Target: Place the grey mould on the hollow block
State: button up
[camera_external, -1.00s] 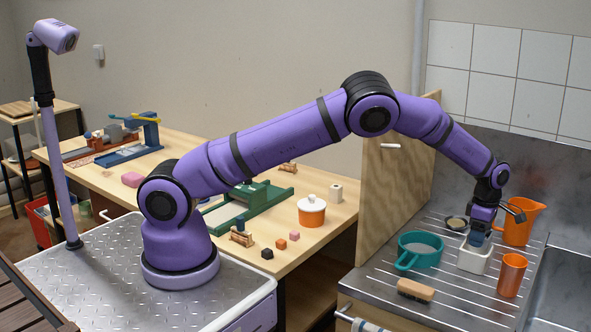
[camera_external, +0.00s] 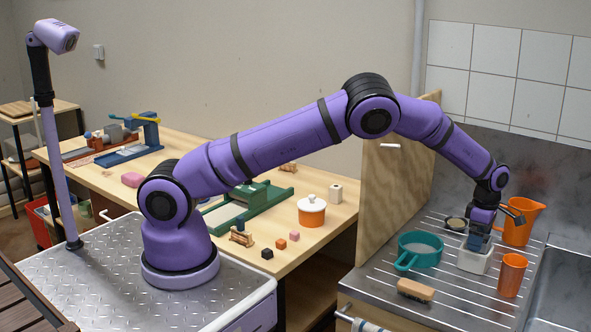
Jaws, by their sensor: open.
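A pale, squarish block with what looks like an open top (camera_external: 472,262) stands on the ribbed metal drainboard; I take it for the hollow block. My gripper (camera_external: 479,246) points down right over its top, with the jaws open. A small blue-grey shape shows between the wrist and the block. I cannot tell whether it is the grey mould or my fingers, nor whether it sits in or on the block. No other clearly grey mould shows. The wrist hides part of the block's far side.
A teal pan (camera_external: 420,250) stands close left of the block, with a brush (camera_external: 415,290) in front. An orange cup (camera_external: 511,275) and an orange jug (camera_external: 521,222) are close right. A small round dish (camera_external: 456,223) lies behind. A wooden panel (camera_external: 395,195) rises left of the drainboard.

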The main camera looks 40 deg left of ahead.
notch_tip(320, 180, up, 11)
jog(key=shift+r, duration=0.2)
